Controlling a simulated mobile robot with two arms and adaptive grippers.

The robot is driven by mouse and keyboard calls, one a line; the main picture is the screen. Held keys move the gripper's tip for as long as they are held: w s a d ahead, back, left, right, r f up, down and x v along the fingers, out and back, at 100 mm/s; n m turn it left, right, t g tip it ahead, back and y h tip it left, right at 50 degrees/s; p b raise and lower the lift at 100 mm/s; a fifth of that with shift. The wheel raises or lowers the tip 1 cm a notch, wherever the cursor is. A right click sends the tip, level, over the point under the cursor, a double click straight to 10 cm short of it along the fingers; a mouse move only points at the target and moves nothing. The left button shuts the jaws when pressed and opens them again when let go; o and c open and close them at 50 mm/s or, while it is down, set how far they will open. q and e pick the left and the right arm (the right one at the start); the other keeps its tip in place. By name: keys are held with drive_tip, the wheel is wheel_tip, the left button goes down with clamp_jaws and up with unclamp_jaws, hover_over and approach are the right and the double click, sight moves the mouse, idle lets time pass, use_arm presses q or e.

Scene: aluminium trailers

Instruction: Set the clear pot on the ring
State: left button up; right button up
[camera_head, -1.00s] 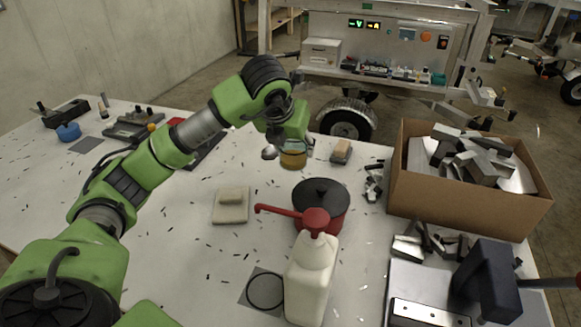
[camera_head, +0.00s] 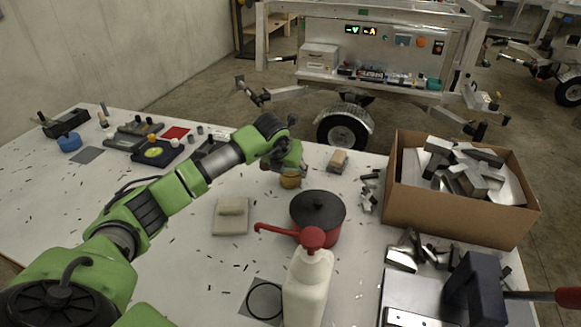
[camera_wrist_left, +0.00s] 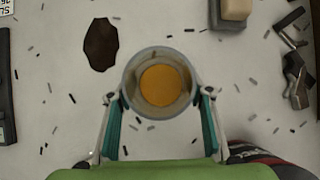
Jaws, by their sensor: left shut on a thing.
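The clear pot (camera_head: 290,181) with amber contents is held by my left gripper (camera_head: 287,170) over the far middle of the white table. In the left wrist view the pot (camera_wrist_left: 160,80) sits between the two teal fingertips (camera_wrist_left: 160,100), seen from above into its mouth. Whether its base touches the table is hard to tell. The ring (camera_head: 264,299) is a thin black circle on a grey square near the front of the table, with nothing on it. My right gripper does not show.
A white pump bottle (camera_head: 308,285) stands just right of the ring, partly over its square in the picture. A dark lidded red pot (camera_head: 318,215) is behind it. A beige block (camera_head: 231,215) lies left. A cardboard box (camera_head: 450,215) of metal pieces and a vise (camera_head: 475,290) are right.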

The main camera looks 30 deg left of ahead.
use_arm(q)
drive_tip(key=shift+f, duration=0.1)
drive_tip(key=o, duration=1.2)
